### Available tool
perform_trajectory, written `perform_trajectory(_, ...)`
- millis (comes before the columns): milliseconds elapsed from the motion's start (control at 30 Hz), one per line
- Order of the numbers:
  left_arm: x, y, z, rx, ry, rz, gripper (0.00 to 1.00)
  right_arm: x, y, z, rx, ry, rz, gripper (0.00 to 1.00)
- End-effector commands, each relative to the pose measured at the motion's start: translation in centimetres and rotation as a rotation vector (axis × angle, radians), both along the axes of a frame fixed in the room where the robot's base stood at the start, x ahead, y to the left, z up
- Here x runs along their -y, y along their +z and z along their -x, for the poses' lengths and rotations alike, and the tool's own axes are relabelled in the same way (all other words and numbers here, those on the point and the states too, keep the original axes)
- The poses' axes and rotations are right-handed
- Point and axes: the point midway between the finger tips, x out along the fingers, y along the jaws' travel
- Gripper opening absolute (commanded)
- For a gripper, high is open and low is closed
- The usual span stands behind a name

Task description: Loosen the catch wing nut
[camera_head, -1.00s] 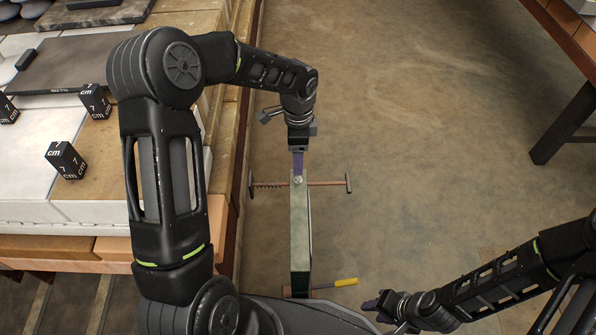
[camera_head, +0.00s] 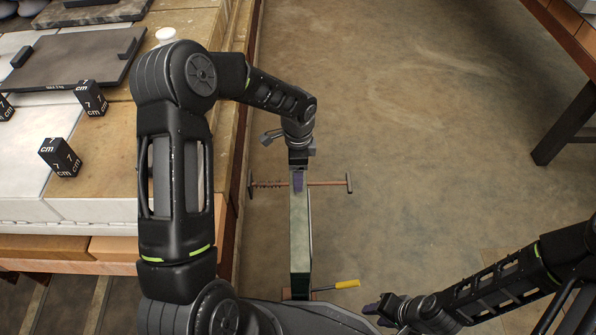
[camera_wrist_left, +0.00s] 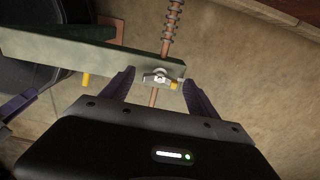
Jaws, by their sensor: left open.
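The silver wing nut (camera_wrist_left: 158,77) sits on a thin copper-coloured rod (camera_wrist_left: 153,97) at the edge of a long grey-green beam (camera_wrist_left: 75,50). In the head view the beam (camera_head: 300,235) runs down the middle, with the rod (camera_head: 330,183) crossing its far end; my left gripper hides the nut there. My left gripper (camera_head: 298,182) points down over that end. In the left wrist view its purple fingers (camera_wrist_left: 158,90) are apart, one on each side of the nut, with gaps visible. My right gripper (camera_head: 376,315) is low at the right, its fingers apart and empty.
A spring (camera_head: 268,184) surrounds the rod left of the beam. A worktable with black marked cubes (camera_head: 60,156) fills the left. Another table (camera_head: 565,125) stands at upper right. Floor between is clear.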

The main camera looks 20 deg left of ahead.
Motion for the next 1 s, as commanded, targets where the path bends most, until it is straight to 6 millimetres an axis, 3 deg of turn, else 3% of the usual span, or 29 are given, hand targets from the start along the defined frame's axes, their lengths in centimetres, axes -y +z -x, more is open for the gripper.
perform_trajectory(167, 0.00, 0.04, 0.00, 0.000, 0.000, 0.000, 0.67, 0.01, 0.03, -0.02, 0.000, 0.000, 0.000, 0.36)
perform_trajectory(900, 0.01, 0.06, 0.00, 0.000, 0.000, 0.000, 0.07, 0.00, 0.03, 0.00, 0.000, 0.000, 0.000, 0.36)
perform_trajectory(1000, 0.01, 0.06, 0.00, 0.000, 0.001, 0.000, 0.07, 0.00, 0.03, 0.00, 0.000, 0.000, 0.000, 0.36)
